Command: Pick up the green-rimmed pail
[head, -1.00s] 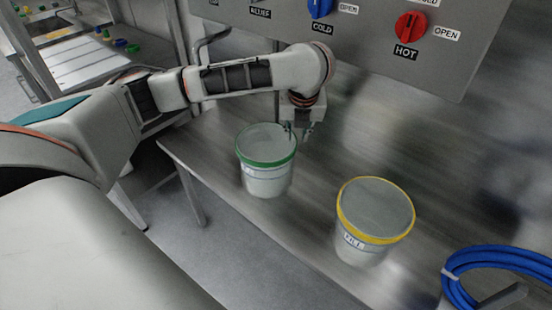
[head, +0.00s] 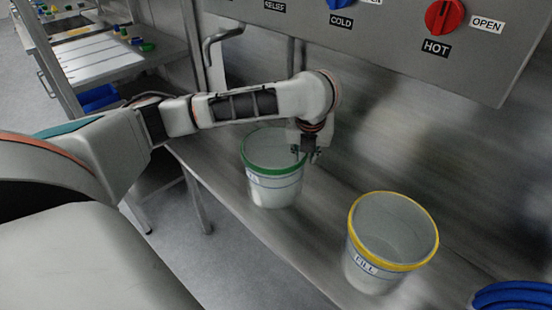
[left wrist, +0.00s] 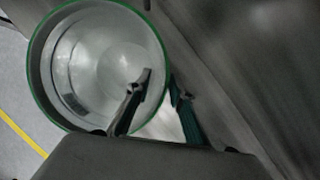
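The green-rimmed pail (head: 273,187) is a white, open-topped bucket standing upright on the metal bench. My left gripper (head: 307,155) points down at its right rim in the head view. The left wrist view shows the empty-looking pail (left wrist: 95,60) from above. There the left gripper (left wrist: 160,82) has one finger over the pail's inside and the other outside the rim, with a gap between the fingertips. I cannot tell whether either finger touches the wall. My right gripper is not in view.
A yellow-rimmed pail (head: 388,245) labelled FILL stands to the right on the bench (head: 235,200). A blue coiled hose (head: 512,296) lies at the bottom right. A grey panel with a blue COLD knob and a red HOT knob (head: 444,16) is above.

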